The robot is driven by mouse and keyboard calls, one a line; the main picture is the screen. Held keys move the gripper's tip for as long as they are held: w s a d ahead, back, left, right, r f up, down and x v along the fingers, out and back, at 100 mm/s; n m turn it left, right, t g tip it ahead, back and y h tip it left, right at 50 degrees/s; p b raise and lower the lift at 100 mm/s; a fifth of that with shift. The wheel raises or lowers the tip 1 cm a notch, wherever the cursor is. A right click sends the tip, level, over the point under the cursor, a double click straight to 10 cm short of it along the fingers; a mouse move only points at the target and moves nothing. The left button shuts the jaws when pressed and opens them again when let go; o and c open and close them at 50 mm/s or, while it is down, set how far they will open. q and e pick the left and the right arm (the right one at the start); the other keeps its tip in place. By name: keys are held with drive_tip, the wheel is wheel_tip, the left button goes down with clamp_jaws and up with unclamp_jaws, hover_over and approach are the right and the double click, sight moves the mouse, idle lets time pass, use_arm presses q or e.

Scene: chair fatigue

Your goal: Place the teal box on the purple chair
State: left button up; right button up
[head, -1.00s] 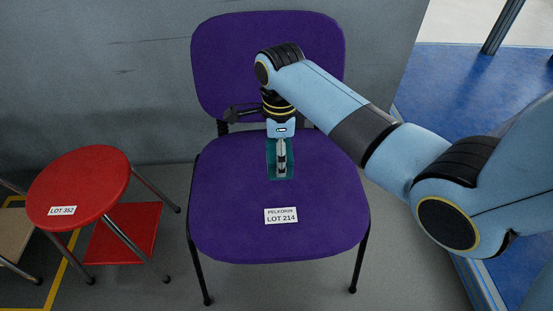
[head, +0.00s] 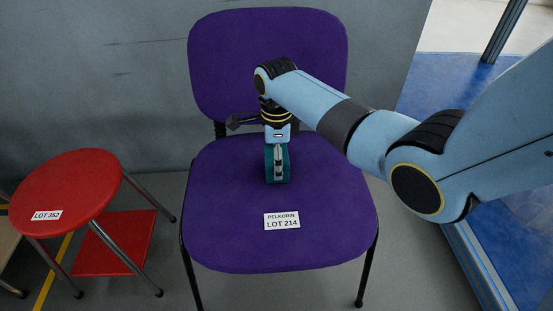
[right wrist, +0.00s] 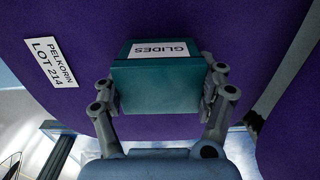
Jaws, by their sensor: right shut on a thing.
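The purple chair (head: 325,215) stands in the middle of the head view, with a label on the front of its seat. The teal box (head: 284,170) is over the rear middle of the seat, partly hidden by my right gripper (head: 278,172). In the right wrist view the teal box (right wrist: 155,88) has a white "GLIDES" label and sits between the two fingers of the right gripper (right wrist: 160,95), which is shut on it. The purple seat (right wrist: 235,30) lies behind it. I cannot tell whether the box touches the seat. My left gripper is not in view.
A red stool (head: 75,185) with a "LOT 352" label stands left of the chair. A grey wall (head: 95,75) is behind. A blue floor area (head: 455,90) lies to the right. The front of the purple seat is clear apart from its label.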

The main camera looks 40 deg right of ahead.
drive_tip(key=o, duration=1.3)
drive_tip(key=shift+o, duration=0.2)
drive_tip(key=shift+r, duration=0.4)
wheel_tip(320, 180, up, 10)
drive_tip(key=p, duration=0.5)
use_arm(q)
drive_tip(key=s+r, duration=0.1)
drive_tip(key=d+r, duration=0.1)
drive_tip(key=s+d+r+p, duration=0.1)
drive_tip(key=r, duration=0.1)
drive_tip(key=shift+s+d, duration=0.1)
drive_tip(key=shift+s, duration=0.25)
use_arm(e)
drive_tip(key=shift+r, duration=0.7)
drive_tip(key=shift+a+f, duration=0.1)
